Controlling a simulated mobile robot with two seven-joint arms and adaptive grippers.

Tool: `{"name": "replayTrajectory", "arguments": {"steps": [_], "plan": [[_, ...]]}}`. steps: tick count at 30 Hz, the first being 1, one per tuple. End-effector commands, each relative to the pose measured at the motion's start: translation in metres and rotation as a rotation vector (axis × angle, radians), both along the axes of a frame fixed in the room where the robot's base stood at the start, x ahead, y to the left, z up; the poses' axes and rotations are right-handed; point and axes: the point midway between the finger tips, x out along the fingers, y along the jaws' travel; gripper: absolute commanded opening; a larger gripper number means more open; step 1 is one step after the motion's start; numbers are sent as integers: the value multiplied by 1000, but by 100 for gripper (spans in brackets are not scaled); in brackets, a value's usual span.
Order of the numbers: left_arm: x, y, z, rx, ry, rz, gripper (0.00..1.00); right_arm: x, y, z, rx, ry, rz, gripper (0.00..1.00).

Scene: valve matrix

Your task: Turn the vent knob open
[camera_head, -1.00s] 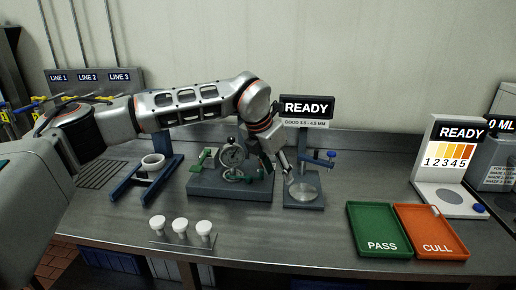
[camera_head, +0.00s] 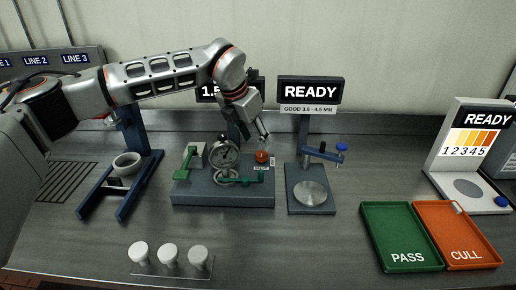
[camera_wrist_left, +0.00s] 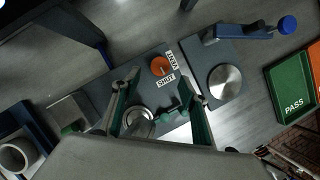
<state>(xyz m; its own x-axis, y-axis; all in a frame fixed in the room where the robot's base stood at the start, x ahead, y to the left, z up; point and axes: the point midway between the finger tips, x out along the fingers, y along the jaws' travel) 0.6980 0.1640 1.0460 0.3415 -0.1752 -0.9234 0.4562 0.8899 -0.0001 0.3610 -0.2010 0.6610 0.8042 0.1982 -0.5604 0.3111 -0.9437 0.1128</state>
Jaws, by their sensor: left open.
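The vent knob is a small round orange-red knob (camera_head: 262,156) on the right rear of a grey-blue gauge block (camera_head: 190,192). In the left wrist view the knob (camera_wrist_left: 160,66) sits beside labels reading VENT and SHUT. My left gripper (camera_head: 264,139) is above and just behind the knob in the head view, open and empty. In the left wrist view its two green-padded fingers (camera_wrist_left: 162,82) are spread, with the knob just beyond and between their tips. I cannot tell which label the knob points to. My right gripper is not in view.
A dial gauge (camera_head: 225,154) and green levers (camera_head: 240,181) stand on the block close to the knob. A stand with a round metal plate (camera_head: 310,193) is to the right. Green PASS (camera_head: 395,258) and orange CULL (camera_head: 460,250) trays lie further right. White-capped pieces (camera_head: 168,250) stand in front.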

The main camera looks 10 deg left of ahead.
Motion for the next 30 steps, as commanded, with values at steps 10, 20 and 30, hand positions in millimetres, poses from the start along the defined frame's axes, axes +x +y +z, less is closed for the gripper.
{"name": "replayTrajectory", "arguments": {"steps": [10, 20, 30], "plan": [[17, -9, -48, 1, 3, 1, 44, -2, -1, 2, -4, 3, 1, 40], [22, -11, -60, 0, 1, 1, 44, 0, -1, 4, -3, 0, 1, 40], [22, -11, -60, 0, 1, 0, 5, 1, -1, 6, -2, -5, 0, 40]]}}
